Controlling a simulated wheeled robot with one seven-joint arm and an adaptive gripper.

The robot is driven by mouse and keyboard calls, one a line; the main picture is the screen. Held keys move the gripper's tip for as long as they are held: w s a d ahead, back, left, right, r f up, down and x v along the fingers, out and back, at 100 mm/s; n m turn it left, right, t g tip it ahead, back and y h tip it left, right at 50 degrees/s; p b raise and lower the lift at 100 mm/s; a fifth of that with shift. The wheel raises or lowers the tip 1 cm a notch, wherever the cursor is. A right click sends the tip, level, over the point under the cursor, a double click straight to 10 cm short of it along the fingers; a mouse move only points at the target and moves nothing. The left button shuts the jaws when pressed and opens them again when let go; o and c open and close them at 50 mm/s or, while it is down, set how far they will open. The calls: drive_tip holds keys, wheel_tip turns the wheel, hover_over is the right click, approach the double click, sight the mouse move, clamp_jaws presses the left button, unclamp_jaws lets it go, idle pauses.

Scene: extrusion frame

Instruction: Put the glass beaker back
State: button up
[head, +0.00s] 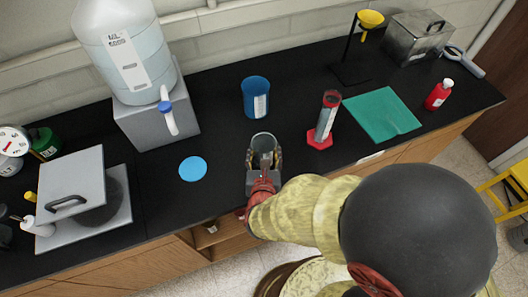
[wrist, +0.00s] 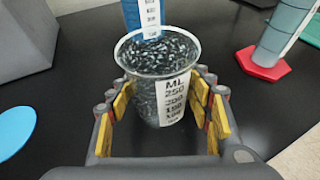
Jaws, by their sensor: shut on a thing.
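The glass beaker (wrist: 158,80) is clear with black volume marks, and it stands upright between my fingers in the wrist view. In the head view the beaker (head: 264,141) shows at the end of my arm, near the front part of the black bench. My gripper (head: 264,160) is shut on it, with the yellow pads on both sides of the glass in the wrist view (wrist: 160,104). I cannot tell whether the beaker's base touches the bench. A flat blue disc (head: 193,168) lies on the bench to the left of the beaker.
A blue graduated cup (head: 256,97) stands just behind the beaker. A red-based cylinder (head: 326,118) stands to its right, beyond it a green mat (head: 381,114). A large carboy (head: 124,45) on a grey block (head: 156,117) stands back left. The bench around the disc is clear.

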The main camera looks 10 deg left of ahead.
drive_tip(key=shift+f, duration=0.15)
drive_tip(key=o, duration=1.1)
drive_tip(key=shift+o, duration=0.6)
drive_tip(key=shift+s+r, duration=0.25)
drive_tip(key=shift+r, duration=0.05)
drive_tip(key=p+v, duration=0.2)
drive_tip(key=v, duration=0.9)
drive_tip(key=shift+s+d+p, duration=0.15)
drive_tip(key=shift+s+p, duration=0.05)
drive_tip(key=shift+p, duration=0.1)
